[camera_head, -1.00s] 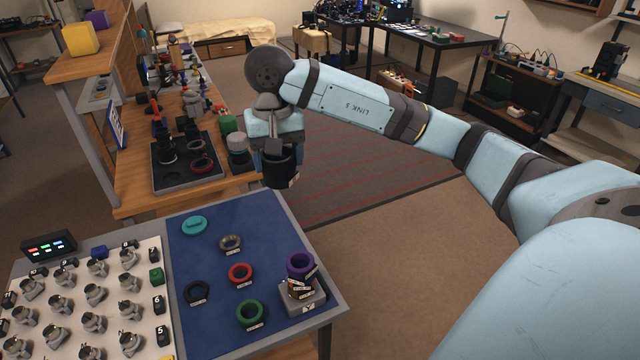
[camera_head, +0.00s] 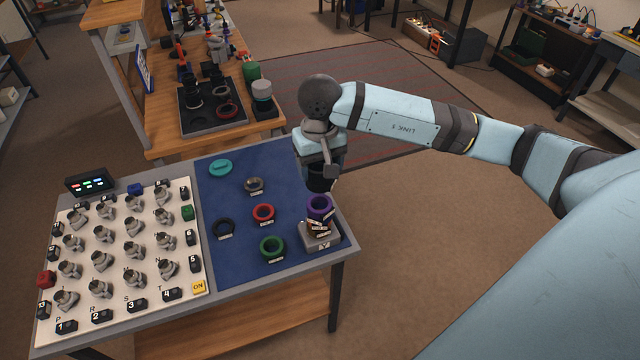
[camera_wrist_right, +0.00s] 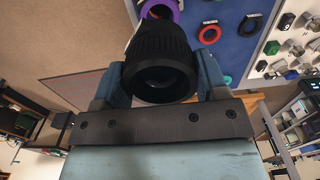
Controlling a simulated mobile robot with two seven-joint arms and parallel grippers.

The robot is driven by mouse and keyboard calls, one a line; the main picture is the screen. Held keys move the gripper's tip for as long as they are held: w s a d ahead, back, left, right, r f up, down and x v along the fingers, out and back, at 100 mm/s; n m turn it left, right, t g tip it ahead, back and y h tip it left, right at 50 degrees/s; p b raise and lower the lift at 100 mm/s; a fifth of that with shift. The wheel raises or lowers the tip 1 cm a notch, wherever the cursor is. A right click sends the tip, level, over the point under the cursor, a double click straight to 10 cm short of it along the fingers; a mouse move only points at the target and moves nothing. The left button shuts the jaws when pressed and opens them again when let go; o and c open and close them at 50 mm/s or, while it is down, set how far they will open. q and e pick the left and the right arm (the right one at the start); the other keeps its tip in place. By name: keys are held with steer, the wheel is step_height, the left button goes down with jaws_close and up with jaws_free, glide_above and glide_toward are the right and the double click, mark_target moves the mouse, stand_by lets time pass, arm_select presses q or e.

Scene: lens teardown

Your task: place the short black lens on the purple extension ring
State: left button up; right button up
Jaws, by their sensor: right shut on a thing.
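The short black lens (camera_head: 321,177) is in my right gripper (camera_head: 318,168), held in the air just behind and above the purple extension ring. In the right wrist view the lens (camera_wrist_right: 160,62) sits between the two blue fingers of the gripper (camera_wrist_right: 162,78). The purple extension ring (camera_head: 319,206) tops a stack of labelled rings on a grey block (camera_head: 320,240) at the right of the blue mat. The ring also shows in the right wrist view (camera_wrist_right: 146,8), partly hidden by the lens. Lens and ring look apart. My left gripper is out of view.
On the blue mat (camera_head: 228,260) lie a red ring (camera_head: 263,213), a green ring (camera_head: 272,248), a black ring (camera_head: 223,229), a grey ring (camera_head: 254,185) and a teal ring (camera_head: 220,167). A white board (camera_head: 120,270) with several knobs stands left. A black tray (camera_head: 205,122) stands behind.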

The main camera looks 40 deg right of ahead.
step_height(320, 180, down, 7)
steer(key=shift+r+p, duration=0.1)
steer(key=shift+p, duration=0.3)
steer(key=shift+f, duration=0.25)
steer(key=o, duration=0.6)
steer(key=shift+f+b, duration=0.1)
steer(key=shift+b, duration=0.2)
steer(key=o, duration=0.5)
steer(key=shift+c, duration=0.2)
